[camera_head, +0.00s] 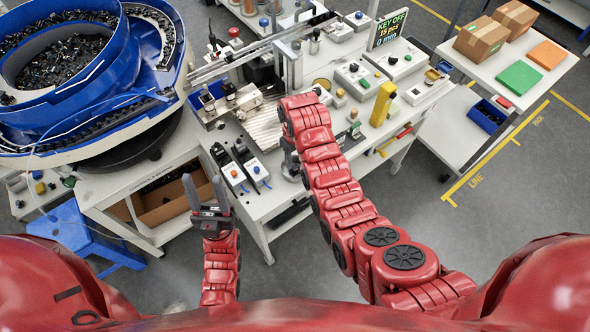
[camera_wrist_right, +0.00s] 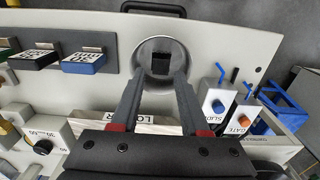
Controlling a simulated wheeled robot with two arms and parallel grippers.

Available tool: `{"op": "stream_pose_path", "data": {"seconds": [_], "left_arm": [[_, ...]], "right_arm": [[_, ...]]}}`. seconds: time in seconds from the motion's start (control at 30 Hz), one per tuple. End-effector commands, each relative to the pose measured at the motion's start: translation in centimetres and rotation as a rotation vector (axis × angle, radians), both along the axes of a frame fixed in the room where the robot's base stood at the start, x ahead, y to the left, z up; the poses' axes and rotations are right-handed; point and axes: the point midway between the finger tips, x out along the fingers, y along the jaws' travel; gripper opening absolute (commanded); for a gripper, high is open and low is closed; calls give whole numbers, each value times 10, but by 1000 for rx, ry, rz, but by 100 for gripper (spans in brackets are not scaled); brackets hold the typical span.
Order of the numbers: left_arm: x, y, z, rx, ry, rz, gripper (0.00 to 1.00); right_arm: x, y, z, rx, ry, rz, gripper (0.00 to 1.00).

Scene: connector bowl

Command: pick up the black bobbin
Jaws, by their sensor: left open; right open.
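No black bobbin stands out clearly in either view. In the right wrist view, a round grey-rimmed recess (camera_wrist_right: 140,58) with a small black square part (camera_wrist_right: 160,45) in it lies just beyond my right fingertips; I cannot tell if this part is the bobbin. My right gripper (camera_wrist_right: 159,84) is open, its fingers apart with nothing seen between them. In the head view my right gripper (camera_head: 289,158) points down at the bench's front edge, partly hidden by its arm. My left gripper (camera_head: 206,190) is open and empty, in front of the bench and left of the right arm.
A blue bowl feeder (camera_head: 90,120) with black parts stands at the left. The white bench (camera_head: 270,205) carries switch boxes (camera_head: 250,165), a yellow post (camera_head: 382,103) and a display sign (camera_head: 388,28). A side table (camera_head: 490,75) holds cartons.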

Motion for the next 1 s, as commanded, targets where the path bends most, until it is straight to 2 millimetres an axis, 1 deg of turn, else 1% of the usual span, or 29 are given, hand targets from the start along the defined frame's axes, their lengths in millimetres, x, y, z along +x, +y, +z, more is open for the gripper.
{"op": "stream_pose_path", "data": {"seconds": [0.13, 0.27, 0.4, 0.53, 0.87, 0.97, 1.0], "left_arm": [[0, 0, 17, 0, 0, 0, 50], [0, 0, 28, 0, 0, 0, 50], [0, 0, 30, 0, 0, 0, 50], [0, 0, 32, 0, 0, 0, 50], [0, 0, 32, 0, 0, 0, 50], [0, 0, 32, 0, 0, 0, 50], [0, 0, 32, 0, 0, 0, 50]], "right_arm": [[-3, 0, -9, -2, 7, 0, 45], [-3, 0, -23, -2, 6, 0, 45], [-1, 1, -37, -1, 3, 1, 45], [-3, 1, -46, -2, 5, 1, 45], [-2, 1, -50, 1, -1, 0, 45], [-2, 1, -50, 1, -1, 0, 29], [-2, 1, -50, 1, -1, 0, 22]]}}
